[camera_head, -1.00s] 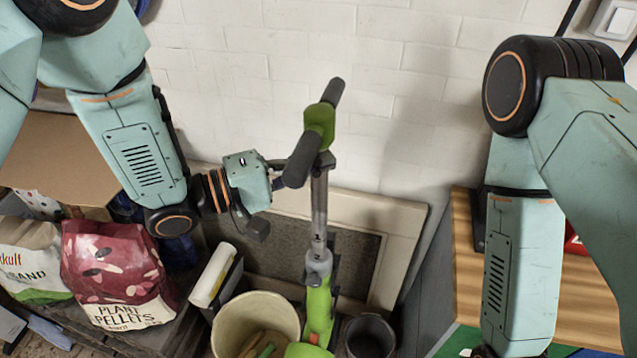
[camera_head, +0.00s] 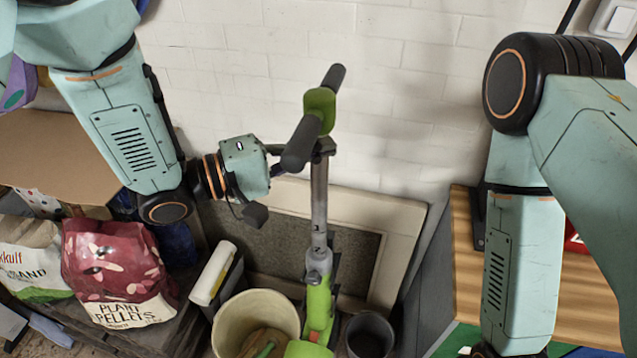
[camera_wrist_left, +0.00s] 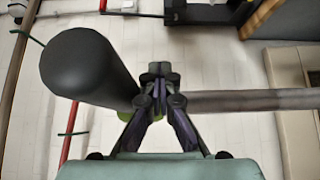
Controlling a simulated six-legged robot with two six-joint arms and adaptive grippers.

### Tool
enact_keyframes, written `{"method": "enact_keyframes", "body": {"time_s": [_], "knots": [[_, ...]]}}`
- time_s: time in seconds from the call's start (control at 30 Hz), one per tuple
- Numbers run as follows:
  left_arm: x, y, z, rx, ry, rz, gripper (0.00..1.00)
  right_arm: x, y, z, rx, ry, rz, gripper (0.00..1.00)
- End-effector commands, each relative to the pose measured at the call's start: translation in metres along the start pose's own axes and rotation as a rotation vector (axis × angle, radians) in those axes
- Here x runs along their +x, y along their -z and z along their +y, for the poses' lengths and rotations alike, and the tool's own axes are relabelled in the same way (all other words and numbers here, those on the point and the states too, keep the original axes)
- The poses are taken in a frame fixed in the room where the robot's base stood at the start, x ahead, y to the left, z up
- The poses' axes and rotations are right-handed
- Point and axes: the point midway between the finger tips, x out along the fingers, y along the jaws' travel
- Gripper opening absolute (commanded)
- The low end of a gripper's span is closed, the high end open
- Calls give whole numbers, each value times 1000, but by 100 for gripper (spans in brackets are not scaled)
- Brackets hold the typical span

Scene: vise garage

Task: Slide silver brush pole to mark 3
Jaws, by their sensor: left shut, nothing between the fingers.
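The silver brush pole (camera_head: 319,195) stands upright on a green scooter-like base (camera_head: 318,305), under a green head (camera_head: 319,108) with black handles (camera_head: 302,143). Dark marks, apparently a 3 and a 2, show low on the pole above its grey clamp (camera_head: 318,262). My left gripper (camera_head: 283,150) is close to the left of the pole's top, its tips partly hidden by the near handle. In the left wrist view its fingers (camera_wrist_left: 158,75) are shut and empty between a black handle (camera_wrist_left: 90,68) and the pole (camera_wrist_left: 255,100). My right gripper is out of view.
A cream bucket (camera_head: 228,318) and a dark bucket (camera_head: 368,335) flank the base. A framed panel (camera_head: 385,220) leans on the white wall behind. Bags (camera_head: 115,270) sit at left; a wooden bench (camera_head: 575,300) stands at right.

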Motion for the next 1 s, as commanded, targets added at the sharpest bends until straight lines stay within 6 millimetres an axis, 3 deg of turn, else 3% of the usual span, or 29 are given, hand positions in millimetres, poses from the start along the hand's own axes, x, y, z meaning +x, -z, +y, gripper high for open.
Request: {"method": "enact_keyframes", "body": {"time_s": [1.0], "knots": [[0, 1, 29, 4, -7, 0, 0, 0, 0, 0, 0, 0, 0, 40]]}}
